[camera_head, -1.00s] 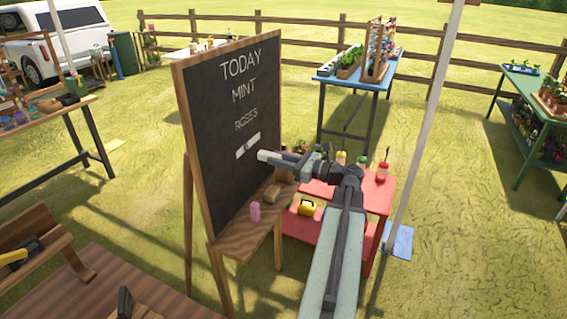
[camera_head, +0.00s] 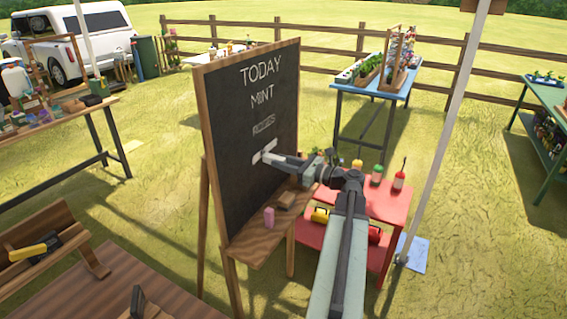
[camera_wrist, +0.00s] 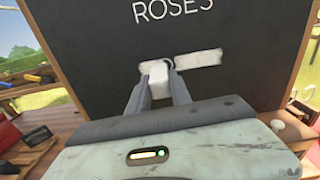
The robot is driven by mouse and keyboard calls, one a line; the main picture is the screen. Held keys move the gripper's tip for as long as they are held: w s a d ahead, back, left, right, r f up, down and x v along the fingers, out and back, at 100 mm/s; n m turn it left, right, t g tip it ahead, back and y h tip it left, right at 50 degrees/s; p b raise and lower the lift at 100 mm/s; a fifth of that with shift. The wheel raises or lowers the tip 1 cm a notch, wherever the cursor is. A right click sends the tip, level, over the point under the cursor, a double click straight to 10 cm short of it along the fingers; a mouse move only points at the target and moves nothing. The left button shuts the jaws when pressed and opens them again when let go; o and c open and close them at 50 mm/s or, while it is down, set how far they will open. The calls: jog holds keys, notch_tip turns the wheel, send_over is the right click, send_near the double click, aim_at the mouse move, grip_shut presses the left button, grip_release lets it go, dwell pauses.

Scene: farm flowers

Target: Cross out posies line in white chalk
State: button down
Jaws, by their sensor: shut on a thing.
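The blackboard (camera_head: 240,160) stands on a wooden easel and reads TODAY, MINT and ROSES in white. Below ROSES is a thick white patch (camera_head: 268,145), and no letters can be read there. In the wrist view, the white patch (camera_wrist: 198,58) extends to both sides of the chalk tip. My gripper (camera_wrist: 157,84) is shut on a white chalk (camera_wrist: 158,76). The chalk points at the board and overlaps the patch; whether it touches I cannot tell. In the head view, my gripper (camera_head: 279,161) is in front of the board, below ROSES.
A pink block (camera_head: 269,216) and a brown block (camera_head: 286,200) sit on the easel ledge (camera_head: 250,240). A red cart (camera_head: 385,205) with bottles stands behind my arm. A pale pole (camera_head: 440,150) rises to the right. A wooden table (camera_head: 80,290) is at the lower left.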

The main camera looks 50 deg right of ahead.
jog(key=shift+x, duration=1.05)
jog(key=d, duration=0.2)
jog(key=w+d, duration=0.1)
jog(key=d, duration=0.1)
dwell(0.4)
jog(key=shift+a, duration=0.1)
jog(key=shift+s+a, duration=0.3)
jog(key=shift+a, duration=0.65)
jog(key=shift+s+a, duration=0.25)
jog(key=shift+a, duration=0.75)
jog(key=v, duration=0.6)
